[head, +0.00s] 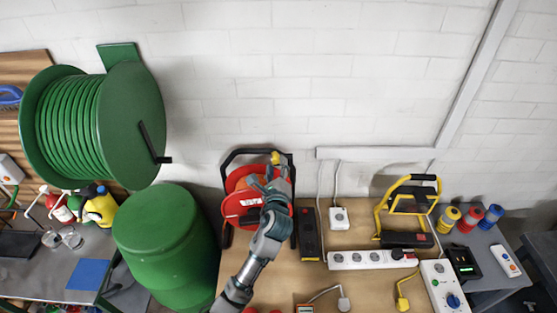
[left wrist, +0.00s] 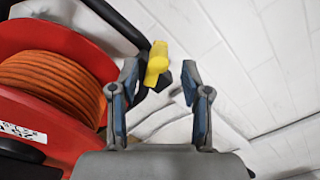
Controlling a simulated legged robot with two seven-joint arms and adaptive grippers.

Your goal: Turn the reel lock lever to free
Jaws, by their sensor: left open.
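The red cable reel (head: 240,193) stands at the back of the wooden bench in a black frame. Its orange cable (left wrist: 55,85) shows at the left of the left wrist view. The yellow lock lever (left wrist: 157,63) sits on the black frame at the reel's upper right; it also shows small in the head view (head: 275,157). My left gripper (left wrist: 160,85) is open, its two fingers either side of the lever in the picture. The lever appears nearer the left finger. I cannot tell whether they touch. In the head view my left gripper (head: 277,175) covers the reel's right part. My right gripper is not in view.
A black box (head: 309,234) stands right of the reel. A power strip (head: 372,259) and a yellow work lamp (head: 410,200) are further right. A green barrel (head: 165,245) and large green hose reel (head: 125,125) are left. The white wall is behind.

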